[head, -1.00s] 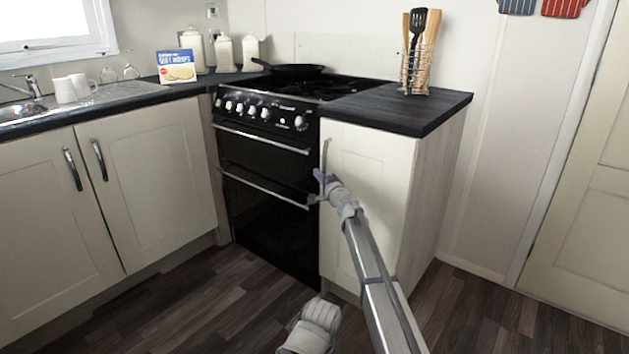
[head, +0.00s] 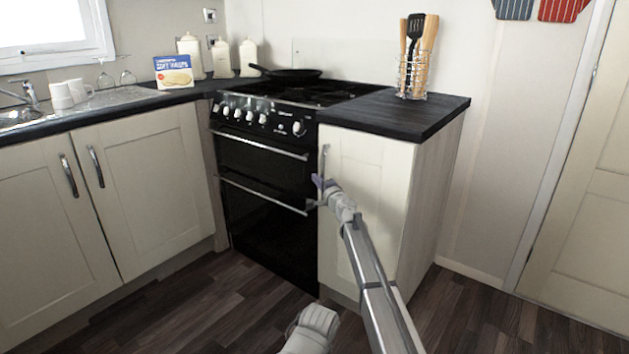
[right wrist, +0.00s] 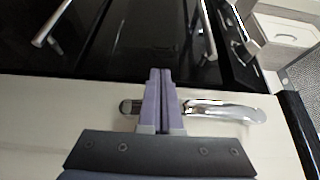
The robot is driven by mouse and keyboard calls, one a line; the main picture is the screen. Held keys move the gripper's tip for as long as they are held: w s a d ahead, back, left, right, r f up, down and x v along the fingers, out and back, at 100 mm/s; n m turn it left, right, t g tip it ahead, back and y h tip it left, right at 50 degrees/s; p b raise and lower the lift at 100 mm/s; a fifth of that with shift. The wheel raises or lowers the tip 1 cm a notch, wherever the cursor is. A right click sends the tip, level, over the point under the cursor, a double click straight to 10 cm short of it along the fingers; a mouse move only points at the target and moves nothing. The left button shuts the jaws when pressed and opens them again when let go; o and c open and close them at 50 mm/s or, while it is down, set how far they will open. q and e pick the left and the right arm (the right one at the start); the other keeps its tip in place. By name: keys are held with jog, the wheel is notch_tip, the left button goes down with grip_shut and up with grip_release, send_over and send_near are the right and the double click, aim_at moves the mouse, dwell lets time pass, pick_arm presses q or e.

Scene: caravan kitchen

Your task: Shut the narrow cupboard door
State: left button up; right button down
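The narrow cupboard door (head: 372,200) is a cream panel right of the black oven, under the dark worktop end. It looks flush or nearly flush with its cabinet; I cannot tell whether a small gap is left. Its upright metal handle (head: 325,163) is near the oven-side edge. My right gripper (head: 319,186) is at the lower part of this handle. In the right wrist view its purple fingers (right wrist: 158,88) are together and cross in front of the handle (right wrist: 225,110), hiding its middle. They do not visibly clasp it; contact is unclear.
The black oven (head: 262,185), with rail handles, adjoins the door on the left. A frying pan (head: 288,75) sits on the hob, and a utensil rack (head: 414,75) stands on the worktop (head: 400,112). The dark floor (head: 215,305) before the oven is mostly clear.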

pick_arm(q)
jog(key=shift+s+a, duration=0.2)
jog(key=shift+a, duration=0.35)
pick_arm(e)
jog(key=s+a, duration=0.7)
jog(key=s, duration=0.4)
jog(key=shift+s+a+y, duration=0.3)
